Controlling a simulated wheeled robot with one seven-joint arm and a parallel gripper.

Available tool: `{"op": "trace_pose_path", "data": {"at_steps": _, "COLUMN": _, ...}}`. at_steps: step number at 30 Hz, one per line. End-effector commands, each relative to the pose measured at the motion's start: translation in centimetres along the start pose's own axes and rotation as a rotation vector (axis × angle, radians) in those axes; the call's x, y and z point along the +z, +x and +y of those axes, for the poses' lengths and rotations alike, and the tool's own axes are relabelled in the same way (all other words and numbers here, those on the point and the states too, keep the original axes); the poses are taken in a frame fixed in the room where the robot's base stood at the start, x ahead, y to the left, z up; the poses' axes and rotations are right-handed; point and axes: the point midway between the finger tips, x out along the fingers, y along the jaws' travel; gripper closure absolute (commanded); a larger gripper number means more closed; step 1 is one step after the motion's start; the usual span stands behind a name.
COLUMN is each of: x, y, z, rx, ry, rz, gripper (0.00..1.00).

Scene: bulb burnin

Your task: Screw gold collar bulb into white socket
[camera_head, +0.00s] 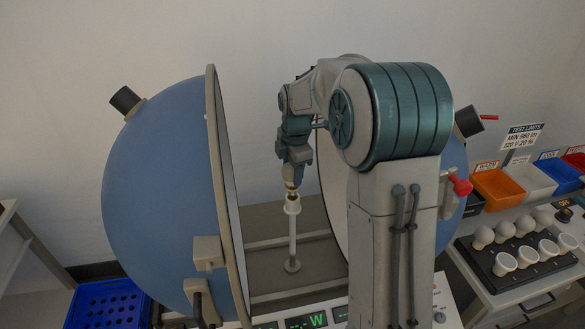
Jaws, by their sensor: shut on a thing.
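The white socket (292,206) stands upright on top of a slim white post between the two halves of the open sphere. My gripper (293,176) points down directly above it, shut on the gold collar bulb (291,187). Only the bulb's gold collar shows clearly, just below the fingers; the glass is mostly hidden by the gripper. The collar is lined up over the socket's mouth, at or very near it. I cannot tell whether it touches or is engaged.
The blue sphere half (155,190) stands open left of the post; the other is partly behind my arm. A black tray (515,262) with several white bulbs sits at right, below coloured bins (497,187). A blue crate (108,303) is at lower left.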

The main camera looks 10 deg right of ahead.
Motion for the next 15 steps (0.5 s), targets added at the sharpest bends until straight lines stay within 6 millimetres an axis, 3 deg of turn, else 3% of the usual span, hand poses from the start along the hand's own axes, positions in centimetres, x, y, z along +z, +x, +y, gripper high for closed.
{"op": "trace_pose_path", "data": {"at_steps": 15, "x": 0.0, "y": 1.4, "z": -0.2, "rx": -0.001, "ry": 0.000, "rz": 0.000, "gripper": 0.70}}
